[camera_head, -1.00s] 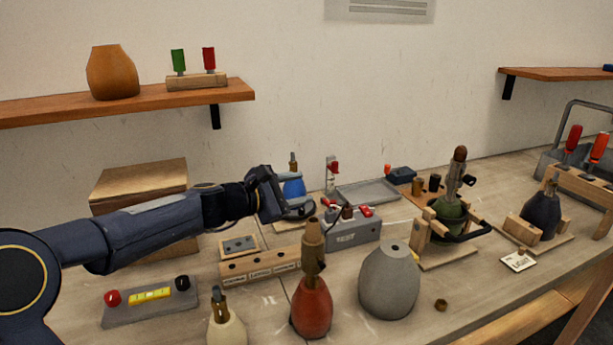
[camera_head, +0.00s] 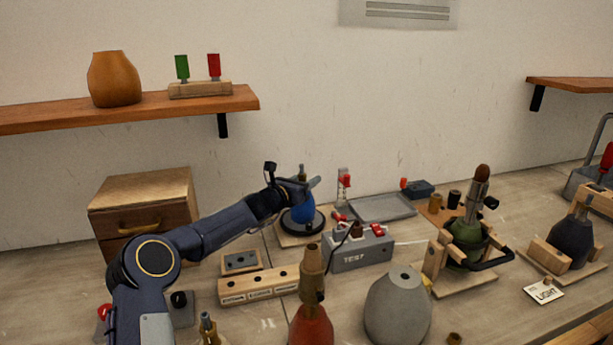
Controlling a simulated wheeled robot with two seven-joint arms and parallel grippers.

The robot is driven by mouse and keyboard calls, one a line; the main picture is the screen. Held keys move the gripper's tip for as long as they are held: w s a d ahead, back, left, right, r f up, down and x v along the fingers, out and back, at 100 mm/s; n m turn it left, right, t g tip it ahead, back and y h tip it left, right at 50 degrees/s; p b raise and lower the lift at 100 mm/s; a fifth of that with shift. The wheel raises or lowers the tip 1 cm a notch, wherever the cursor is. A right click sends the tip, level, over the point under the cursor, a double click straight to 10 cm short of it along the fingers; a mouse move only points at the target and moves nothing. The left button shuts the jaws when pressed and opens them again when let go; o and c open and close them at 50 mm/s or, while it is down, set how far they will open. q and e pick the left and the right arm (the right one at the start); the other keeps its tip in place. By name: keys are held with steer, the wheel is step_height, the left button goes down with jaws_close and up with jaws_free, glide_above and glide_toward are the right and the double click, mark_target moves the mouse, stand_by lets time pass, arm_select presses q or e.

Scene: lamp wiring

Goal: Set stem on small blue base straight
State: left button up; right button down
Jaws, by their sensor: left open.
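The small blue base (camera_head: 303,210) stands at the back of the bench, in a dark ring on a pale wooden board. Its short brass-coloured stem (camera_head: 302,173) rises from the top and looks close to upright; a slight tilt I cannot tell. My left gripper (camera_head: 308,184) is at the stem's lower part, just above the blue body, with its jaws open. One finger shows to the right of the stem; the gripper partly hides where stem and base meet. I cannot tell whether the fingers touch it. My right gripper is not in view.
A grey TEST box (camera_head: 360,252) stands to the right in front, with a wooden labelled block (camera_head: 258,287) to its left. A grey tray (camera_head: 384,208) lies behind. Red (camera_head: 311,328), grey (camera_head: 397,308) and green (camera_head: 466,236) lamp bases stand nearer or further right. A wooden drawer box (camera_head: 145,208) is at left.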

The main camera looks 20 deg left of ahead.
arm_select(q)
jaws_close()
stand_by(0.3)
